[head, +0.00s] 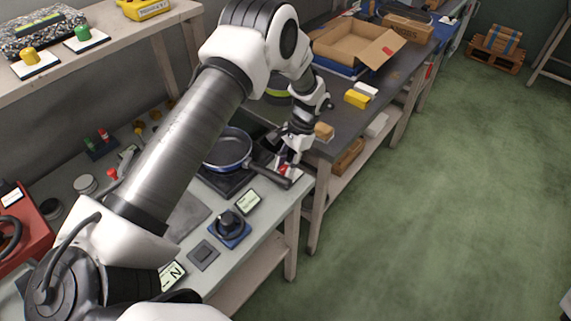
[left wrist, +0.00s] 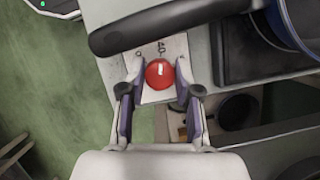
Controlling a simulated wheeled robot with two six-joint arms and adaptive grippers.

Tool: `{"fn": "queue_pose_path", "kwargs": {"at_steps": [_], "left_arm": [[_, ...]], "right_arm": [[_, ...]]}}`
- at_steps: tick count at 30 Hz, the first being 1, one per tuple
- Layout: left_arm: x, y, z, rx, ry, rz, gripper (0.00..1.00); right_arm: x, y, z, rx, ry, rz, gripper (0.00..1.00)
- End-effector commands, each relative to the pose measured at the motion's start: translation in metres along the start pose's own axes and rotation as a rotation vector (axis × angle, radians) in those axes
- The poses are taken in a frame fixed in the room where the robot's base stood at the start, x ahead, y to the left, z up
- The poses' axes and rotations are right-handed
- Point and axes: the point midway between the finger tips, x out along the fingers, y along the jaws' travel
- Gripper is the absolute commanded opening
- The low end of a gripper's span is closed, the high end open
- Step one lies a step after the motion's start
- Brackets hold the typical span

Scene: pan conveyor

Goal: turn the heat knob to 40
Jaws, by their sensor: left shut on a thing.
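The red heat knob (left wrist: 159,74) sits on a white plate (left wrist: 177,47) with small dark marks that I cannot read. In the left wrist view my left gripper (left wrist: 157,84) has one finger on each side of the knob and is shut on it. In the head view my left gripper (head: 286,164) reaches down at the bench's right edge, and only a bit of red shows there. A dark pan (head: 230,147) rests on a black burner, and its handle (left wrist: 165,24) passes close beyond the knob. My right gripper is not in view.
A black knob on a blue plate (head: 230,228) and a small display (head: 247,202) stand at the bench front. A dark table with an open cardboard box (head: 350,45) and a yellow block (head: 357,99) lies beyond. Green floor (head: 440,200) is clear at right.

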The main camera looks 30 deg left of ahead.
Motion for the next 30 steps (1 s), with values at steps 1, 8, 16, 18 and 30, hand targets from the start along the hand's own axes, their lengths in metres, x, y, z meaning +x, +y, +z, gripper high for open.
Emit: {"fn": "queue_pose_path", "kwargs": {"at_steps": [1,8,16,18,30], "left_arm": [[0.002,0.001,-0.001,0.009,0.003,-0.003,0.0],[0.002,0.001,-0.001,0.027,0.003,-0.01,0.0],[0.002,0.001,-0.001,0.026,0.002,-0.009,0.0],[0.002,0.001,-0.001,0.025,0.002,-0.009,0.43],[-0.013,0.0,-0.001,0.025,0.003,-0.011,0.43]], "right_arm": [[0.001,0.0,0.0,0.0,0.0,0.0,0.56],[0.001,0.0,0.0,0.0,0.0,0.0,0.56],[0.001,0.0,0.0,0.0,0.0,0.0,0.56],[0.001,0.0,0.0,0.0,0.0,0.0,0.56],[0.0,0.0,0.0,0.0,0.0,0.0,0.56]]}}
